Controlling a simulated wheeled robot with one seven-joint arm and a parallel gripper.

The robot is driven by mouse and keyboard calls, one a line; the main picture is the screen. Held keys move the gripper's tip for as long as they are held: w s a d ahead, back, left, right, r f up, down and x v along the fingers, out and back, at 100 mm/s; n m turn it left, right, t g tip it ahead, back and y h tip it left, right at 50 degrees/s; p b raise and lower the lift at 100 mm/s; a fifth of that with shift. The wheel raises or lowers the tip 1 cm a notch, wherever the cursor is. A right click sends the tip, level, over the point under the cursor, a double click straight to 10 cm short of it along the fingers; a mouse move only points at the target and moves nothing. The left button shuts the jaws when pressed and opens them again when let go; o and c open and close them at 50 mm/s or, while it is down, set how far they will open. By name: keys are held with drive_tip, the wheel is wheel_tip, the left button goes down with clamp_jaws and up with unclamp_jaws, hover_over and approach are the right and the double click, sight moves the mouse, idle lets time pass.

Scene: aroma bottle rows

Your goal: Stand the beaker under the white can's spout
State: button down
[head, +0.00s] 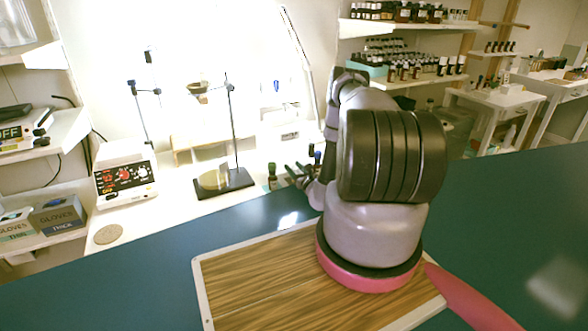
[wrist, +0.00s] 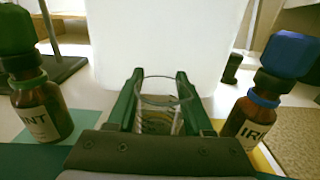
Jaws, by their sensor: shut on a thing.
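My gripper (wrist: 159,82) is shut on the clear glass beaker (wrist: 160,100). The beaker is upright between the two green fingers, and its round rim shows near the fingertips. A large plain white upright shape (wrist: 165,40) stands right behind the beaker in the wrist view. It may be the white can; no spout shows on it. In the head view my gripper (head: 299,172) is at the back edge of the teal counter, mostly behind my arm. The beaker cannot be made out there, and the white can is lost in the bright glare.
A brown bottle with a green cap (wrist: 38,105) stands left of the gripper, and one with a blue cap (wrist: 262,100) stands close on the right.

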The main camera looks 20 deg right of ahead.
drive_tip(key=shift+f, duration=0.15)
drive_tip(key=shift+c, duration=1.5)
unclamp_jaws()
